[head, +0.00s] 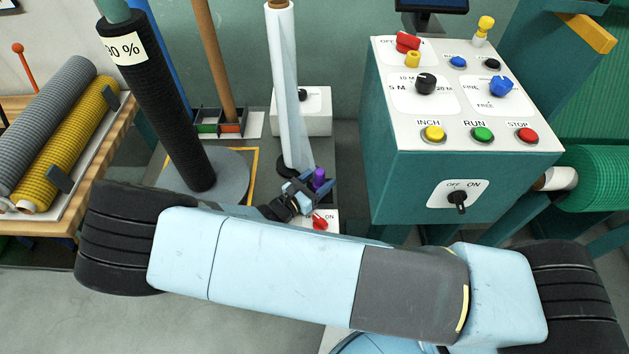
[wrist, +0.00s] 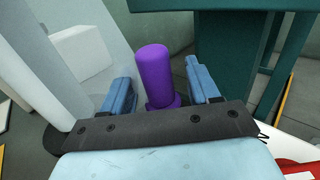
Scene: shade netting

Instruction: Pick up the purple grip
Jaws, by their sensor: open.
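The purple grip (wrist: 154,75) is a short upright cylinder with a wider collar at its base. In the wrist view it stands between the two blue fingers of my gripper (wrist: 161,92), with a visible gap on the right and a smaller one on the left. My gripper is open around it. In the head view the purple grip (head: 319,179) shows small beside my gripper (head: 309,185), near the foot of the white film roll. What the grip is fixed to is hidden by my gripper.
The white film roll (head: 283,85) stands upright close behind my gripper. A red knob (head: 320,222) on a white plate is just in front. The teal control box (head: 460,180) rises to the right, and a black netting roll (head: 160,110) stands to the left.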

